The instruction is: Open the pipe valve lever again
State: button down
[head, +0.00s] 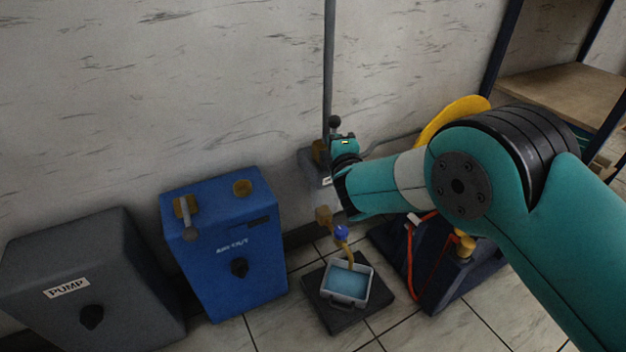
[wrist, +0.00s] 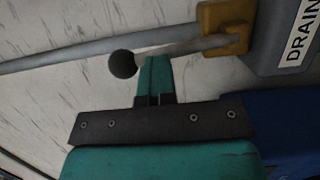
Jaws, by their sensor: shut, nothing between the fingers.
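The pipe valve is a brass-yellow block (wrist: 226,24) at the upper right of the wrist view. Its grey lever (wrist: 190,45) runs left and slightly down from it to a black ball knob (wrist: 122,64), close alongside the grey pipe (wrist: 60,55). My gripper (wrist: 155,72) is shut and empty. Its fingertips sit at the lever, just right of the knob; I cannot tell whether they touch it. In the head view the knob (head: 335,122) shows just above my gripper (head: 344,142), against the wall pipe (head: 329,60). My wrist hides most of the lever there.
A grey box labelled DRAIN (wrist: 290,45) adjoins the valve. In the head view, a blue box (head: 225,250) and a grey PUMP box (head: 90,285) stand left. A shelf (head: 560,90) stands right.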

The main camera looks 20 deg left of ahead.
jog(key=shift+w+a+r, duration=0.1)
jog(key=shift+a+r, duration=0.05)
jog(key=shift+r, duration=0.3)
jog(key=s+a+f+v, duration=0.1)
jog(key=a+v, duration=0.1)
jog(key=v, duration=1.1)
jog(key=shift+s+f+p, duration=0.25)
jog(key=shift+p, duration=0.2)
